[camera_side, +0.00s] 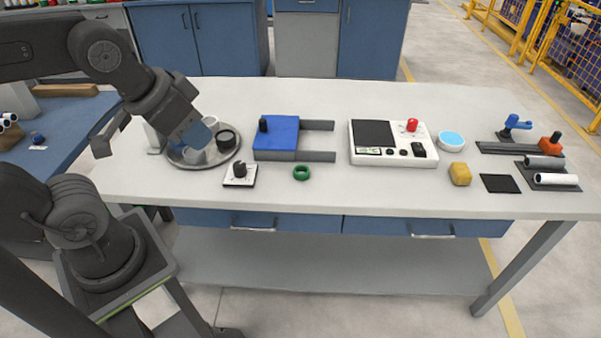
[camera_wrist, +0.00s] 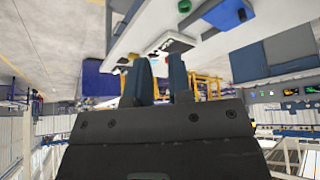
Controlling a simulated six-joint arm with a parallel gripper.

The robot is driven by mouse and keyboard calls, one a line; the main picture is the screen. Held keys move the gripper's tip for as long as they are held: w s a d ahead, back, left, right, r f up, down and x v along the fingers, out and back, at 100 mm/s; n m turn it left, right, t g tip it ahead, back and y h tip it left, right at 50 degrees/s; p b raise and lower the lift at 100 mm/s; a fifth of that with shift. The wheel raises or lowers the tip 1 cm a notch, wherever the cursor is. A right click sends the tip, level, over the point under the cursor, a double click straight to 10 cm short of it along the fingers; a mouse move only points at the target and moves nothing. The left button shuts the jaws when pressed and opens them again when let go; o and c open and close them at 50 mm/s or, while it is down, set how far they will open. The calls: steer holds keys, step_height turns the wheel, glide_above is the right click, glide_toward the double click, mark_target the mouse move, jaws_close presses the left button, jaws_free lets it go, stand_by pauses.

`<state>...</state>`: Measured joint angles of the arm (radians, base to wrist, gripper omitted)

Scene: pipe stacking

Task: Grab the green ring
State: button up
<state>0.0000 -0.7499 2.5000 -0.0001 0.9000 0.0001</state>
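The green ring (camera_side: 302,173) lies flat on the light table, near its front edge and in front of the blue block with two grey rails. A small green shape at the top edge of the wrist view (camera_wrist: 184,6) looks like the same ring. My gripper (camera_side: 195,134) is at the left over the round metal tray, well to the left of the ring. In the wrist view its two fingers (camera_wrist: 160,74) stand apart with an empty gap between them. Whether the fingers touch anything on the tray cannot be told.
The round tray (camera_side: 176,158) holds a dark cup (camera_side: 227,138). A black knob on a white base (camera_side: 239,174) sits left of the ring, and the blue block (camera_side: 277,132) behind it. A white control panel (camera_side: 392,143) and yellow object (camera_side: 460,174) are to the right. Table around the ring is clear.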

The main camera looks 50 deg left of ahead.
steer(key=o, duration=1.1)
steer(key=shift+c, duration=0.2)
steer(key=m+g, duration=0.1)
steer(key=g, duration=0.5)
glide_above(300, 169)
steer(key=s+d, duration=0.1)
step_height(300, 169, down, 15)
steer(key=f, duration=1.4)
steer(key=shift+s+d+f, duration=0.1)
steer(key=shift+d+f, duration=0.1)
